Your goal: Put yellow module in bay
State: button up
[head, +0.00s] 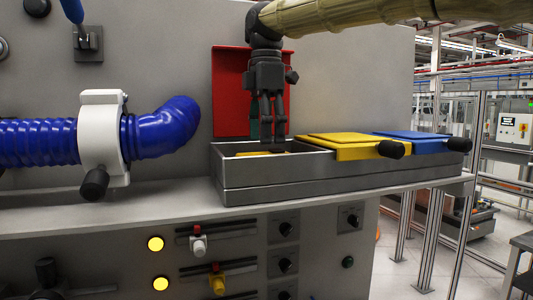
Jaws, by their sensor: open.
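A grey metal box (300,189) on the shelf has lidded compartments, and the left one stands open with its red lid (230,85) raised behind it. A flat yellow piece (252,154), likely the yellow module, shows inside this open compartment, mostly hidden by the front wall. My gripper (274,139) points down over the open compartment, with its fingertips near the rim, just above and right of the yellow piece. It is open, and I see nothing held in it. A small green part shows behind the fingers.
A yellow lid (345,147) and a blue lid (412,143), each with a black knob, are closed to the right. A blue hose (40,143) in a white clamp (102,138) is at left. The shelf (150,204) between clamp and box is clear.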

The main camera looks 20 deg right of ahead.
aim_at(265, 153)
notch_tip(265, 153, up, 7)
jog(key=b, duration=0.1)
dwell(0.3)
jog(key=shift+w, duration=0.1)
